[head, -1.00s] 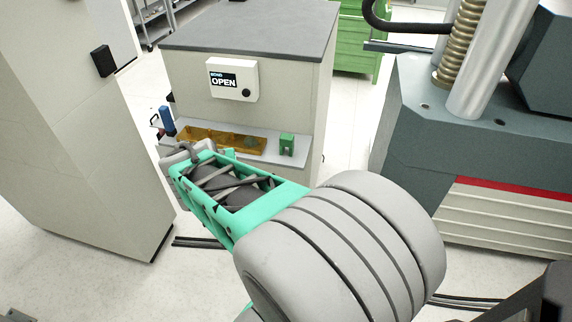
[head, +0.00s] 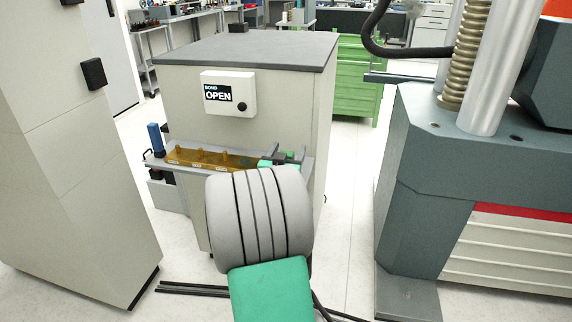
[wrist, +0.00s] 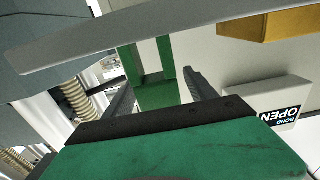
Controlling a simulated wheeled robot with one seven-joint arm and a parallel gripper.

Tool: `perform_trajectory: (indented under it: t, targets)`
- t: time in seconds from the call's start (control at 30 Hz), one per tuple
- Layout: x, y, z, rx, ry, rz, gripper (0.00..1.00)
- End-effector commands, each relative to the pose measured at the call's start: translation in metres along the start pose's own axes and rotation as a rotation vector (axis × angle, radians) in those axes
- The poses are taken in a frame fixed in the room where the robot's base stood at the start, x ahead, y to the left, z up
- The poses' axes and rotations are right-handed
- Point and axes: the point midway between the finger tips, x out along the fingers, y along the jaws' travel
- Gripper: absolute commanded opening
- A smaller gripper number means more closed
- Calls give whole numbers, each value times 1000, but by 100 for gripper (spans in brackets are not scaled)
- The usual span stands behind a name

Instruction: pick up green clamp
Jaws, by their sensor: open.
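The green clamp (wrist: 152,92) shows in the wrist view as a green block with two upright prongs, at the edge of the grey shelf (wrist: 100,48). My gripper (wrist: 158,80) is open, with one dark finger on each side of the clamp in the picture. No contact between fingers and clamp is visible. In the head view, a small part of the clamp (head: 290,155) shows at the shelf's right end. My arm and gripper hide the rest of it there.
A cabinet (head: 250,55) with an OPEN sign box (head: 228,93) rises behind. A large testing machine (head: 440,150) stands right. A tall pale cabinet (head: 70,150) stands left.

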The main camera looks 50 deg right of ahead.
Motion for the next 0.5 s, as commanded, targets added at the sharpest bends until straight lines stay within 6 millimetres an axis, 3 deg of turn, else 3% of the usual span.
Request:
perform_trajectory:
  t: [0.2, 0.5]
  targets:
    - [2, 0, 0, 0, -1, 0, 65]
    - [2, 0, 0, 0, -1, -1, 41]
